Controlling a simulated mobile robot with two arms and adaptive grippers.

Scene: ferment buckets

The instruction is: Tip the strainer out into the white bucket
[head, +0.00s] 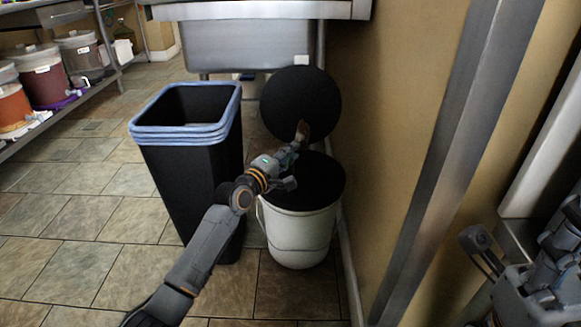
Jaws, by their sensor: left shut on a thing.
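My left gripper (296,160) is shut on the brown handle of the strainer, over the white bucket's mouth. The strainer (300,98) shows as a dark round disc, tilted up nearly on edge above the far rim of the bucket. What it holds, if anything, cannot be made out. The white bucket (300,240) stands upright on the floor by the wall. Its mouth looks black, and its contents cannot be seen. My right gripper (482,252) shows in part at the lower right, away from the bucket; its jaw state is unclear.
A tall black bin (190,185) with a blue liner stands just left of the bucket. A steel sink (250,42) is behind. A tan wall (390,110) closes the right side. A shelf at left holds several lidded buckets (45,80). Tiled floor at front left is clear.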

